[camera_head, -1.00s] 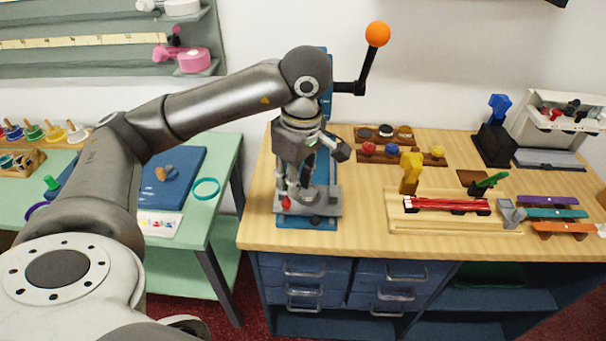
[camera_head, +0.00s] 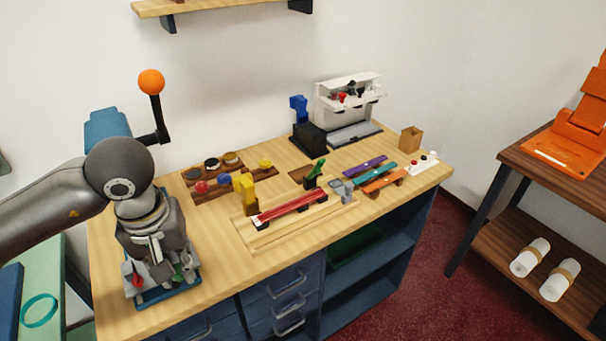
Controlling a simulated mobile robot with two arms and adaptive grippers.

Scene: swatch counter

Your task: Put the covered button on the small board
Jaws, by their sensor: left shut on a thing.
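My left gripper (camera_head: 158,272) points down over the base of the hand press (camera_head: 165,297) at the left end of the wooden counter. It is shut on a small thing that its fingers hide. I cannot make out the covered button. The press lever with its orange ball (camera_head: 151,82) stands up behind my wrist. A small white board (camera_head: 425,163) with red and dark round pieces lies at the counter's right end; I cannot tell whether this is the small board of the task. My right gripper is not in view.
Brown racks with round caps (camera_head: 212,165) and coloured knobs (camera_head: 222,180) stand mid-counter. Right of them are a wooden jig with a red strip (camera_head: 290,207), coloured strips (camera_head: 375,170), a black stand (camera_head: 309,137) and a white dispenser (camera_head: 345,100). The front strip of counter is clear.

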